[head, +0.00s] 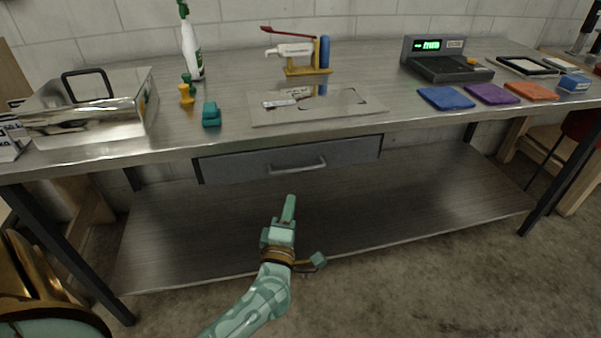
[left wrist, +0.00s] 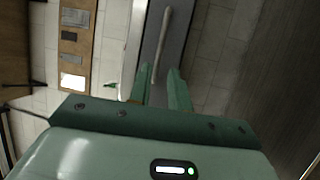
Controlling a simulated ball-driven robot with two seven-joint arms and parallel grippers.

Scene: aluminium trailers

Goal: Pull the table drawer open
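The grey table drawer (head: 232,166) sits under the front edge of the steel table (head: 400,118), and its front is flush below the tabletop. A curved metal handle (head: 297,166) is on the drawer front. My left gripper (head: 289,200) is below and in front of the handle, apart from it. In the left wrist view its two fingers (left wrist: 160,85) are spread with nothing between them, and the handle (left wrist: 162,42) lies beyond the fingertips. My right gripper is in neither view.
The tabletop holds a metal box (head: 95,110), a spray bottle (head: 191,45), a scale (head: 445,62), folded cloths (head: 446,98) and a flat board (head: 345,106). A lower steel shelf (head: 400,190) spans between the table legs. The floor in front is clear.

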